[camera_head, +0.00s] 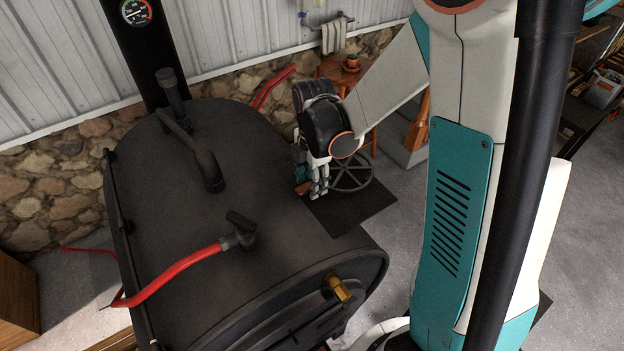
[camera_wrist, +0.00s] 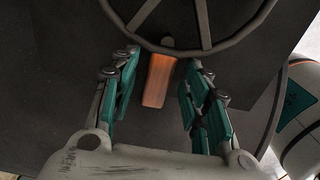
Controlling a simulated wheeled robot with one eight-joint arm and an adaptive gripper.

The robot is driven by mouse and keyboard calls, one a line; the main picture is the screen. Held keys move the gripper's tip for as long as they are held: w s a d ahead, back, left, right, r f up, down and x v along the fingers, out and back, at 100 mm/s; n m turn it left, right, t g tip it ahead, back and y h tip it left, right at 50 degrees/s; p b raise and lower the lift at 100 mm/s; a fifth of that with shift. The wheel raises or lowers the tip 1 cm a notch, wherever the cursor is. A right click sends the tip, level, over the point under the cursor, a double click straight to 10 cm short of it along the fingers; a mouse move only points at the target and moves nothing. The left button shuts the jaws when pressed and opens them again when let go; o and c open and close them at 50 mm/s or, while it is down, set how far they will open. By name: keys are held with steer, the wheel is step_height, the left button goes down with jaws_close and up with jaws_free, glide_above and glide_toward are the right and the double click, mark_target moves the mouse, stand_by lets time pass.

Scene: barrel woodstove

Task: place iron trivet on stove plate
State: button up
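The iron trivet (camera_head: 352,188) is a dark round ring with spokes. It overlaps the flat black stove plate (camera_head: 365,213) beside the barrel stove; I cannot tell whether it rests flat on it. In the wrist view the trivet's ring (camera_wrist: 128,30) fills the top, with a brown wood-coloured handle (camera_wrist: 157,82) pointing toward my gripper (camera_wrist: 160,75). My gripper is open, with its teal-padded fingers on both sides of the handle and gaps visible on each side. In the head view my gripper (camera_head: 318,188) points down at the plate's left part, partly hiding the handle.
The black barrel stove (camera_head: 240,170) fills the left and centre, with a bent pipe (camera_head: 205,160) and a red-gripped handle (camera_head: 180,270) on top. A small wooden table (camera_head: 335,68) with a pot stands behind. Grey floor (camera_head: 420,190) shows right of the plate.

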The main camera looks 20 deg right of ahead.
step_height(320, 180, up, 12)
steer(key=p, duration=0.2)
steer(key=s+r+m+t, duration=0.3)
steer(key=s+m, duration=0.4)
steer(key=m, duration=0.3)
steer(key=s+a+r+m+t, duration=0.1)
steer(key=s+r+m+t, duration=0.3)
steer(key=s+m, duration=0.3)
steer(key=shift+s+a+r+m, duration=0.25)
steer(key=shift+r+m, duration=0.15)
steer(key=shift+m, duration=1.2)
